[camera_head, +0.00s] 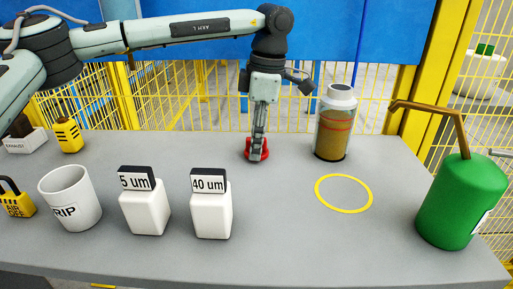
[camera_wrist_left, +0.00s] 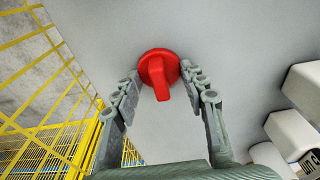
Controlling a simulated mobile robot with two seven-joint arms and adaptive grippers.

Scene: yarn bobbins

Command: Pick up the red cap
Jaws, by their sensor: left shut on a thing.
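The red cap (camera_head: 248,150) lies on the grey table near its back edge, left of the clear jar. My left gripper (camera_head: 257,155) points straight down over it and hides part of it. In the left wrist view the red cap (camera_wrist_left: 158,68) shows its round base and raised grip bar between the fingertips of my left gripper (camera_wrist_left: 160,74). The fingers are shut on the cap, and it appears to be at table level. My right gripper is in neither view.
The jar with amber contents (camera_head: 335,124) stands just right of the gripper. A yellow ring (camera_head: 343,210) marks the table. White blocks labelled 5 um (camera_head: 146,211) and 40 um (camera_head: 211,215), a white cup (camera_head: 70,200) and a green can (camera_head: 460,205) stand nearer the front.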

